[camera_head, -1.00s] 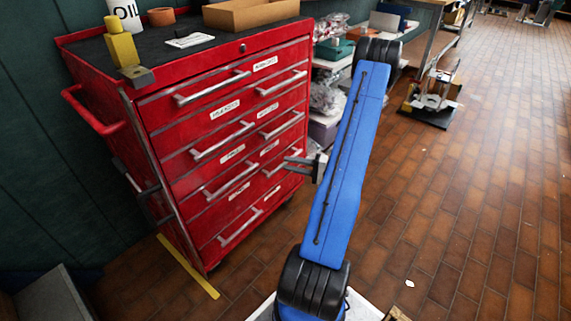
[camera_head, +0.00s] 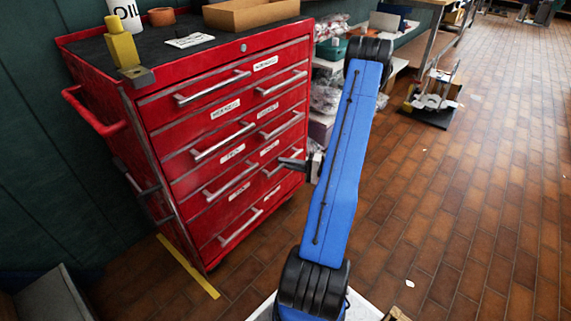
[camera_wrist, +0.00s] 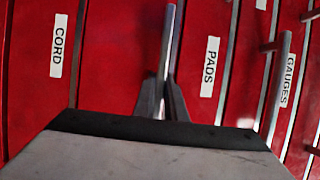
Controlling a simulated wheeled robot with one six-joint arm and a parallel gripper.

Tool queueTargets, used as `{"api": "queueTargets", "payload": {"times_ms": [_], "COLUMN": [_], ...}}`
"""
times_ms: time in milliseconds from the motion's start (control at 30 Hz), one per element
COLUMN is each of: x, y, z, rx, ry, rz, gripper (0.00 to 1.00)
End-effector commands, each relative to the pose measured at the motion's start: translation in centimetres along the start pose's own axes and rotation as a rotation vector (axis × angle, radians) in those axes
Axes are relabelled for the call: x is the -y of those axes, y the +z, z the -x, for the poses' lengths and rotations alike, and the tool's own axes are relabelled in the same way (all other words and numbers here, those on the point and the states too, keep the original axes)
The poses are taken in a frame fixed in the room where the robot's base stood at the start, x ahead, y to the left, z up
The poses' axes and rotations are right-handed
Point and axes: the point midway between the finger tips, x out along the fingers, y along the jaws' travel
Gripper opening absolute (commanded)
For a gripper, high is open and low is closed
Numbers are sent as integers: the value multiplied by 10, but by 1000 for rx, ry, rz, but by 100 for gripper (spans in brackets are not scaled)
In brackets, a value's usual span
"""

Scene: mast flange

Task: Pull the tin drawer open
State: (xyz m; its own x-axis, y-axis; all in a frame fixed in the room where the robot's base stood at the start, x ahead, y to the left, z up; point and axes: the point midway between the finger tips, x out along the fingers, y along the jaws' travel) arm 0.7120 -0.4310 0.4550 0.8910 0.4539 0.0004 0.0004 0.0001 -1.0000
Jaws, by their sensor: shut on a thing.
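The red tool cabinet (camera_head: 140,185) has several drawers with silver bar handles and white labels. My gripper (camera_head: 284,163) is at the right-hand handles, low on the cabinet front. In the wrist view my gripper (camera_wrist: 163,95) is shut on a silver bar handle (camera_wrist: 172,45), with the fingers on both sides of it. This handle lies between the labels CORD (camera_wrist: 59,45) and PADS (camera_wrist: 210,66). I cannot read a TIN label in either view, and I cannot tell which drawer the held handle belongs to. The drawer fronts look flush and closed.
The GAUGES label (camera_wrist: 288,80) and another handle (camera_wrist: 277,85) are to the right in the wrist view. A yellow bottle (camera_head: 122,46) and a cardboard box (camera_head: 250,12) stand on the cabinet top. Open brick floor (camera_head: 460,200) lies to the right.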

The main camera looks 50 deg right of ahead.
Motion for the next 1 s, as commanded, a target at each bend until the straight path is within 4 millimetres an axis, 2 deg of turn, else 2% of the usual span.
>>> {"api": "queueTargets", "payload": {"times_ms": [167,367,1000], "x": [0,-1,-1], "y": [4,18,84], "z": [12,46,204], "rx": [-2,-5,-6], "ry": [1,1,2], "rz": [0,-2,0], "gripper": [0,0,0]}}
